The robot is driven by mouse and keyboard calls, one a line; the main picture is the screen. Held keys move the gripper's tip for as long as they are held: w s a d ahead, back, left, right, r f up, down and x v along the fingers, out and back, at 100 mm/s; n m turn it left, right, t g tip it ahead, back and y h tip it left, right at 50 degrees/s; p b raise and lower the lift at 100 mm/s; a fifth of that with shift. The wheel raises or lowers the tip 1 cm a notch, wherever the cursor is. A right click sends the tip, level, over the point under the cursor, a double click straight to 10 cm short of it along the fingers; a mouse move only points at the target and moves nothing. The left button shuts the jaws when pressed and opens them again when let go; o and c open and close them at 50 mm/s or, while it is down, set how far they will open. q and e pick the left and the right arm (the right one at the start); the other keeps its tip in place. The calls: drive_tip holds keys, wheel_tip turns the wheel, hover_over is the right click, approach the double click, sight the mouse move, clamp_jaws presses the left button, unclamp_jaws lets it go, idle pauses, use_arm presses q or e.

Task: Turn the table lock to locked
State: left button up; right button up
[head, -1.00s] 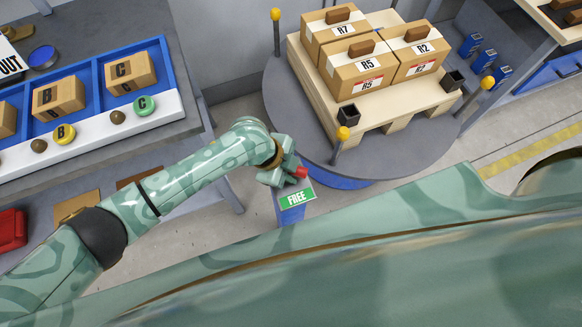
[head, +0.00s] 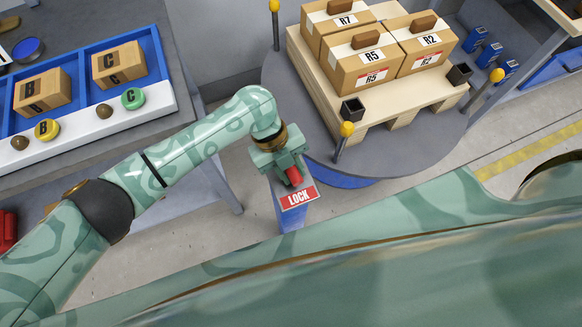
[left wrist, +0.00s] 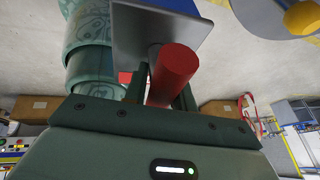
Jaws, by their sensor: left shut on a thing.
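The table lock's red handle (head: 293,175) sits on a blue post (head: 291,217) at the front edge of the round grey turntable (head: 430,150). A red sign (head: 298,197) on the post reads LOCK. My left gripper (head: 286,170) is shut on the red handle. In the left wrist view the red handle (left wrist: 174,72) stands between the fingers (left wrist: 162,92), below a grey plate (left wrist: 160,32). The gripper hides part of the handle's mount. My right gripper is not in view.
A wooden pallet (head: 390,118) with boxes R7, R5 and R2 stands on the turntable. Yellow-topped posts (head: 345,140) rise at its edge. A bench with a blue tray (head: 75,82) of lettered boxes is at the left.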

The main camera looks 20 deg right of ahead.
use_arm(q)
drive_tip(key=shift+m, duration=0.4)
drive_tip(key=o, duration=1)
drive_tip(key=shift+c, duration=0.2)
drive_tip(key=p+v, duration=0.4)
drive_tip(key=v, duration=1.2)
drive_tip(key=shift+w+d, duration=0.15)
drive_tip(key=shift+w, duration=0.15)
drive_tip(key=shift+r, duration=0.1)
